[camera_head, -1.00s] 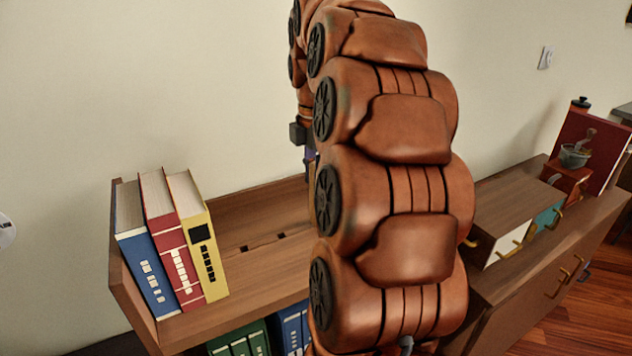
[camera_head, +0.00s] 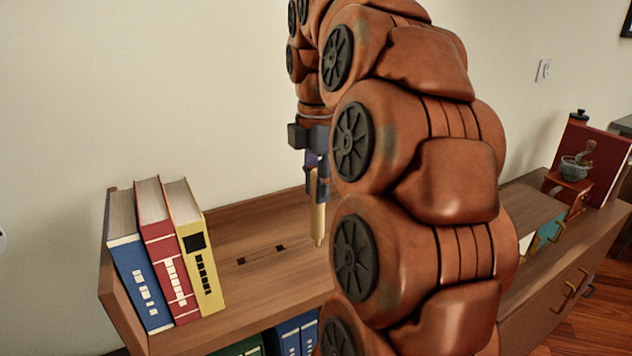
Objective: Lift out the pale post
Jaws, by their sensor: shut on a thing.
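The pale post (camera_head: 318,215) is a slim upright rod, light wood in colour, above the shelf top just left of my arm. My gripper (camera_head: 316,180) points down and is shut on the upper part of the post. The post's lower end shows near the shelf surface; I cannot tell whether it is clear of the board or still in a hole. Two dark square holes (camera_head: 260,254) show in the shelf top to the left of the post. My arm hides the shelf to the right of the post.
Blue, red and yellow books (camera_head: 163,255) stand at the shelf's left end. More binders (camera_head: 290,338) sit on the lower shelf.

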